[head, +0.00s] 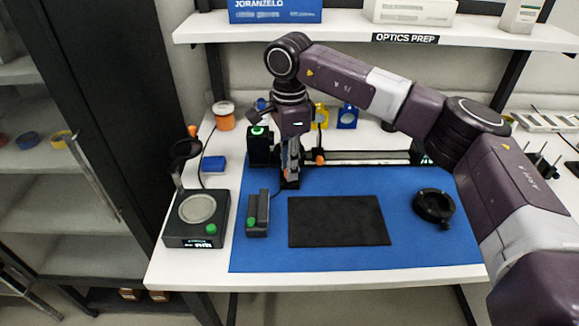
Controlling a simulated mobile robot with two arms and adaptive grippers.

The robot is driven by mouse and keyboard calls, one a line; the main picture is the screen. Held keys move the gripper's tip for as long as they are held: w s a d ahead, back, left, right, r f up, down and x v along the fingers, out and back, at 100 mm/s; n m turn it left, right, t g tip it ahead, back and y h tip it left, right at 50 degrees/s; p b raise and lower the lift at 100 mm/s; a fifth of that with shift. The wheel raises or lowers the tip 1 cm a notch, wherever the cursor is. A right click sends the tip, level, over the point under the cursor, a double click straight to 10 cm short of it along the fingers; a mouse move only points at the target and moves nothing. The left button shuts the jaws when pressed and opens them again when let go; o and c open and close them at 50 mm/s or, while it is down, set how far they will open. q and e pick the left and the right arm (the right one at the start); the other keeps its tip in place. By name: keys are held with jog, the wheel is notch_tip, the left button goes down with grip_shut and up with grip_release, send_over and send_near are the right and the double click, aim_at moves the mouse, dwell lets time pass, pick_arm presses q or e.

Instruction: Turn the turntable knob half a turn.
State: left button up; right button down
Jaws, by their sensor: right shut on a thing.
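My right arm comes in from the right and reaches over the blue mat (265,258). My right gripper (290,172) points straight down at the front of the optical rail, left of the middle of the bench. Its fingers are shut on a small part that they mostly cover, which I take to be the turntable knob. A small dark mount (289,184) shows right under the fingertips. The turntable itself is largely hidden behind the gripper and wrist. My left gripper is out of view.
A black rail (370,158) runs along the back, with a black box (258,148) at its left. A shelf (380,33) hangs above.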

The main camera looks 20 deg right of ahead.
jog(key=n, duration=0.5)
jog(key=shift+w+r, duration=0.1)
jog(key=shift+r, duration=0.05)
jog(key=shift+n, duration=0.3)
dwell(0.3)
jog(key=c, duration=1.8)
grip_release()
jog(key=shift+o, duration=0.2)
notch_tip(320, 180, up, 12)
